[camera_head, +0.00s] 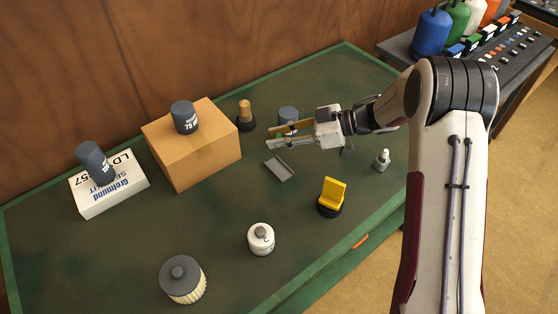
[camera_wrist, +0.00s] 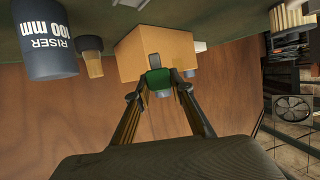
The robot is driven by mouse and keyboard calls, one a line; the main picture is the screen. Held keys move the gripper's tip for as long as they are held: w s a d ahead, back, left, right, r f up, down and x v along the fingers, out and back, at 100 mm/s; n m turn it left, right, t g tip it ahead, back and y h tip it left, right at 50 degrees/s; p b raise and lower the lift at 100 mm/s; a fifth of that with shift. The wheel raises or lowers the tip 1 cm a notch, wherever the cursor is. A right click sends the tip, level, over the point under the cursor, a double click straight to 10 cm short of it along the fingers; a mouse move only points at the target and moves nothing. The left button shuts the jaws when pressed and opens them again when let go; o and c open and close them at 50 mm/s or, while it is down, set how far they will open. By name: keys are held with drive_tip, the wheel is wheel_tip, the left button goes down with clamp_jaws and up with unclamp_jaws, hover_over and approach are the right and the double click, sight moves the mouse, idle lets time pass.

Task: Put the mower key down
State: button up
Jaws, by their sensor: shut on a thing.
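My gripper (camera_head: 276,139) is raised above the back right part of the green table (camera_head: 215,275), fingers pointing left. It is shut on a small green piece, seemingly the mower key (camera_wrist: 159,80), which sits between the fingertips in the wrist view. In the head view only a bit of green shows at the fingertips. My gripper (camera_wrist: 160,95) points towards the cardboard box (camera_head: 205,150), apart from it. A small grey tray (camera_head: 280,169) lies on the table just below and in front of the gripper; it looks empty.
A dark riser (camera_head: 288,115) stands behind the gripper, beside a brown-topped piece (camera_head: 245,112). Another riser (camera_head: 184,117) tops the box. A white carton (camera_head: 108,185), yellow holder (camera_head: 332,197), white canister (camera_head: 261,239), ribbed filter (camera_head: 183,280) and small bottle (camera_head: 382,159) stand around. The front middle is free.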

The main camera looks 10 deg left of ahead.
drive_tip(key=shift+f, duration=2.45)
drive_tip(key=shift+f, duration=0.1)
drive_tip(key=shift+f, duration=1.8)
drive_tip(key=shift+f, duration=0.1)
drive_tip(key=o, duration=0.9)
drive_tip(key=shift+d, duration=0.1)
drive_tip(key=v, duration=1.2)
